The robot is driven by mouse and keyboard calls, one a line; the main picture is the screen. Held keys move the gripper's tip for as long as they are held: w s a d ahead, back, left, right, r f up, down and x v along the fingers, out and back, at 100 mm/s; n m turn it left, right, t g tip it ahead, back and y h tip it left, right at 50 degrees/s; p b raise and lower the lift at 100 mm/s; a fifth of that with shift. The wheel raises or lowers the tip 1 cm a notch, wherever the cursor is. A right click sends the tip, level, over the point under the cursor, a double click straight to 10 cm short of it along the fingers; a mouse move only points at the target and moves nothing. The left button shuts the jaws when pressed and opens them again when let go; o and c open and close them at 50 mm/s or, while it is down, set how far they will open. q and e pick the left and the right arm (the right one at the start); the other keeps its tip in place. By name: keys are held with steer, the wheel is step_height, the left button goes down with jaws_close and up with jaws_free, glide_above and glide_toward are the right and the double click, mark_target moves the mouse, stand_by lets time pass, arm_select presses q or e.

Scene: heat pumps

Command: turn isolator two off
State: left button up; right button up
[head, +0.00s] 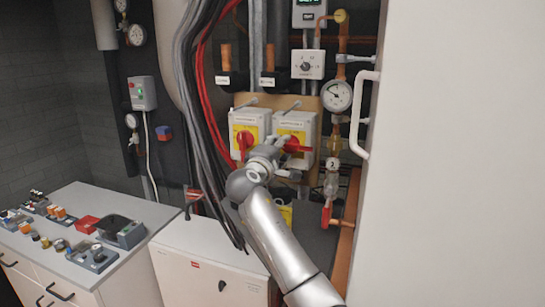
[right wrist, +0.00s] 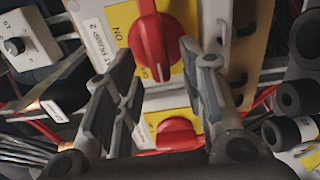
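Isolator two (head: 298,124) is the right one of two grey boxes with yellow plates on a wooden board. Its red handle (head: 298,149) lies sideways in the head view. In the right wrist view the "PUMP 2" label shows, and the handle (right wrist: 152,45) appears between my fingers, pointing across from "ON". My right gripper (head: 282,147) is in front of the box; its fingers (right wrist: 165,70) are apart, with no clear contact on the handle. Isolator one (head: 243,122) is to the left, its red handle (head: 243,143) upright. My left gripper is out of view.
Grey and red cables (head: 205,120) hang left of the isolators. A gauge (head: 338,96) and copper pipework stand to the right, beside a pale panel with a white handle (head: 364,115). A white cabinet (head: 205,265) stands below, next to a bench with small parts.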

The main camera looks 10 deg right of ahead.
steer(key=v, duration=1.1)
